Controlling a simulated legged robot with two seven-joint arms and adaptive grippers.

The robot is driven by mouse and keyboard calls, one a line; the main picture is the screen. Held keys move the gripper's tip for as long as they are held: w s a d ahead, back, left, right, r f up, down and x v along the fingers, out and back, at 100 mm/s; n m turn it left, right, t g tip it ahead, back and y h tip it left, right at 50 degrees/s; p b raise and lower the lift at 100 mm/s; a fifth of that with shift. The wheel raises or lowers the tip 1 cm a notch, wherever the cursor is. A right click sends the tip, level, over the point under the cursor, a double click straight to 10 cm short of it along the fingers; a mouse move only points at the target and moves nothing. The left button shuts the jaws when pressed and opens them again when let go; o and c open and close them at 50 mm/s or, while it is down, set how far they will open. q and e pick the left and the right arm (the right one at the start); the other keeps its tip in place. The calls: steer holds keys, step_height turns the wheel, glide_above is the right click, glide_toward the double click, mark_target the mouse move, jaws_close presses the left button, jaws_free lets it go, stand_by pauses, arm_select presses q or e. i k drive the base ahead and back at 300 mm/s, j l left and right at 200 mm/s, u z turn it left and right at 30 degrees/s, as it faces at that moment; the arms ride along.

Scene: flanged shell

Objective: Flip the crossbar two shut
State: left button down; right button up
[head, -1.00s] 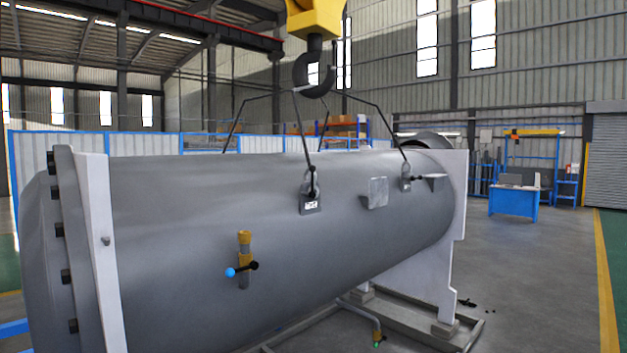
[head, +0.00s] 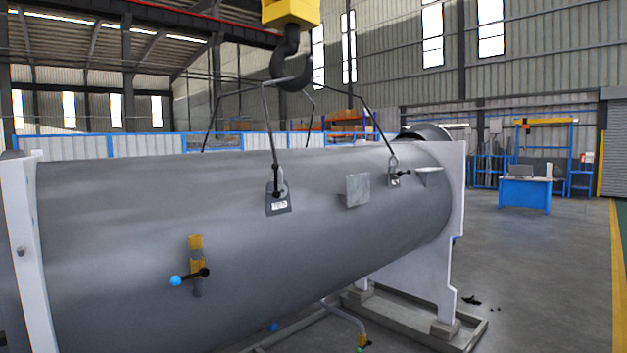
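A large grey flanged shell (head: 120,220) lies horizontally across the view. On its near side is a brass-coloured valve fitting (head: 195,243) with a short crossbar handle (head: 190,276). A second small fitting (head: 362,341) sits on a pipe low below the shell, partly cut by the bottom edge. I cannot tell which handle is crossbar two, or whether either is shut. Neither gripper is in view.
A crane hook (head: 290,70) hangs above the shell, with sling legs to lifting lugs (head: 278,200). A bracket plate (head: 356,190) juts from the shell. White end supports (head: 425,270) stand on a floor frame (head: 470,335). Open floor (head: 550,270) lies right, with a blue desk (head: 525,193) beyond.

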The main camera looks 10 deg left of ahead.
mark_target(276, 166)
steer(key=i+j+z, duration=0.5)
steer(key=i+j, duration=0.55)
steer(key=j, duration=0.15)
